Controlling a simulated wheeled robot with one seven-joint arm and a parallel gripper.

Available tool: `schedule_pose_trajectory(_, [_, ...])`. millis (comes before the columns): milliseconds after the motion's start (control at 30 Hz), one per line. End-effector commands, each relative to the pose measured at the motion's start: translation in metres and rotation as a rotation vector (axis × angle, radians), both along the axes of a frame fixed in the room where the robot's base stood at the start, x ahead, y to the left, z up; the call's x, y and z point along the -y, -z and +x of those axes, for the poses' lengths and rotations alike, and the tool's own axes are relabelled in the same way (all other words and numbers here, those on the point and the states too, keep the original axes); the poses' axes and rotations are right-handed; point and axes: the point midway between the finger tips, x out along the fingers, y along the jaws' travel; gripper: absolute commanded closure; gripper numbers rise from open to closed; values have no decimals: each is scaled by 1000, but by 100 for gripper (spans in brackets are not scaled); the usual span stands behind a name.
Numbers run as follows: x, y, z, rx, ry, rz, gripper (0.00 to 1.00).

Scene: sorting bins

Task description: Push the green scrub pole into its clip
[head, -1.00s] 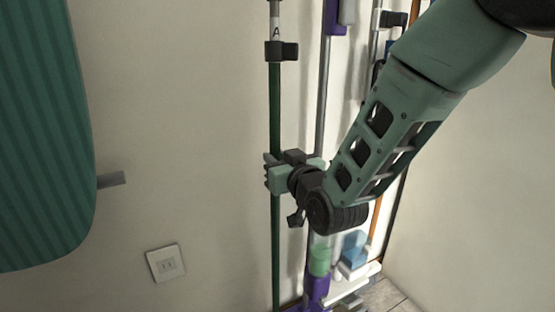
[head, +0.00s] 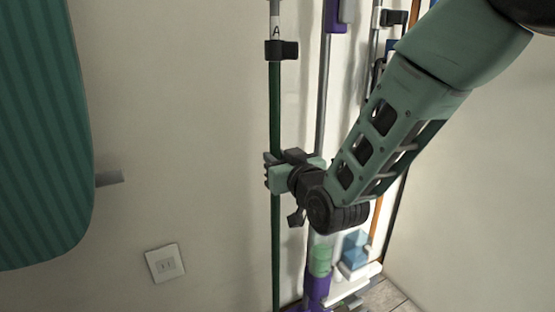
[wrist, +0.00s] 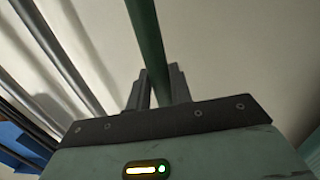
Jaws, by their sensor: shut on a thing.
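The green scrub pole (head: 275,110) stands upright close to the wall in the head view. Its upper part is grey with a label "A". A black clip (head: 283,50) is at the pole just below the label. I cannot tell whether the pole is seated in the clip or only in front of it. My gripper (head: 271,174) is shut on the pole well below the clip. In the wrist view the green pole (wrist: 149,40) runs between the two dark fingers of my gripper (wrist: 158,88). The pole's lower end is out of view.
Right of the pole are a grey pole with a purple part (head: 336,16), other clips, an orange pole (head: 381,215) and a blue block (head: 355,248). A green striped board (head: 40,130) hangs at left. A wall socket (head: 165,264) is below it.

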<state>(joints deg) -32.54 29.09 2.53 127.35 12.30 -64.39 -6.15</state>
Motion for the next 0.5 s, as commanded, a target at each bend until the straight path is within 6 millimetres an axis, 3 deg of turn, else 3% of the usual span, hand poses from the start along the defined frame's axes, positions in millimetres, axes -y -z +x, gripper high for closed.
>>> schedule_pose_trajectory(500, [-4, -3, 9, 7, 0, 4, 100])
